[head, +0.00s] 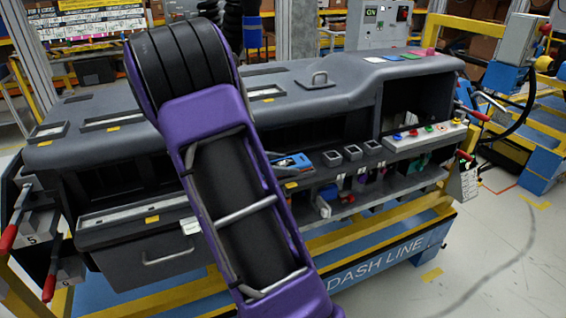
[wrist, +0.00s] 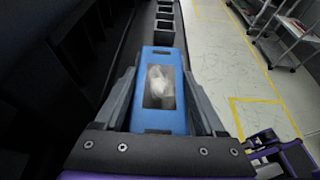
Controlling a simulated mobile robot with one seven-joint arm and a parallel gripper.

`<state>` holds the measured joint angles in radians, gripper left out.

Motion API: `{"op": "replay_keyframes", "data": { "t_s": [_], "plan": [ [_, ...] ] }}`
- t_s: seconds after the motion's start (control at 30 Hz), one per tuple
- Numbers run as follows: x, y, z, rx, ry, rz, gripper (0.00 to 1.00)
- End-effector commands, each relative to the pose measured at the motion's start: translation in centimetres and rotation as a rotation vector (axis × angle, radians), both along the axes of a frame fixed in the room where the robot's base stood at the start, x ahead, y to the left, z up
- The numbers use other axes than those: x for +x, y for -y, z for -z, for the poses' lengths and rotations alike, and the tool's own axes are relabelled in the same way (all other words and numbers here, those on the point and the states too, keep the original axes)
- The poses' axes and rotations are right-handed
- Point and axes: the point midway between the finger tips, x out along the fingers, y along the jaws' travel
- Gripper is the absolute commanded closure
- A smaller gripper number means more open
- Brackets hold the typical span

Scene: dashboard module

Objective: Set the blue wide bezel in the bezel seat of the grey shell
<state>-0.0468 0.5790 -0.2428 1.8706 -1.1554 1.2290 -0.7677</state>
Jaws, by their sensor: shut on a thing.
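The blue wide bezel (wrist: 158,123) is a rectangular frame between the fingers of my gripper (wrist: 160,92) in the wrist view. A finger lies along each long side, and a pale blurred shape shows through its opening. In the head view the blue bezel (head: 290,161) is at the front ledge of the grey shell (head: 330,100), just right of my purple arm. My arm hides most of the gripper there. I cannot tell which seat lies under the bezel, or whether it touches the shell.
Several small square openings (head: 352,153) run along the ledge right of the bezel. Coloured knobs (head: 414,133) are farther right. A lower shelf (head: 345,203) holds small parts. A drawer (head: 150,250) is at left. Open floor (wrist: 225,70) lies right of the shell in the wrist view.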

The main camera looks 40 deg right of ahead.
Motion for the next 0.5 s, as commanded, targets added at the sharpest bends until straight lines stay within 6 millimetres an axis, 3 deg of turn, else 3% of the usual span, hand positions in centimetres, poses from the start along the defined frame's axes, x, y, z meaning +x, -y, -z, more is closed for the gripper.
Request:
{"op": "replay_keyframes", "data": {
  "t_s": [0.1, 0.13, 0.2, 0.27, 0.5],
  "plan": [
    [-0.01, -0.01, 0.02, 0.0, 0.0, 0.0, 0.86],
    [-0.01, -0.01, 0.02, 0.0, 0.0, 0.0, 0.25],
    [-0.01, -0.01, 0.02, 0.001, 0.0, 0.0, 0.12],
    [-0.01, -0.01, 0.02, 0.001, 0.0, 0.0, 0.01],
    [0.01, -0.04, 0.03, 0.001, 0.0, 0.0, 0.0]
  ]
}}
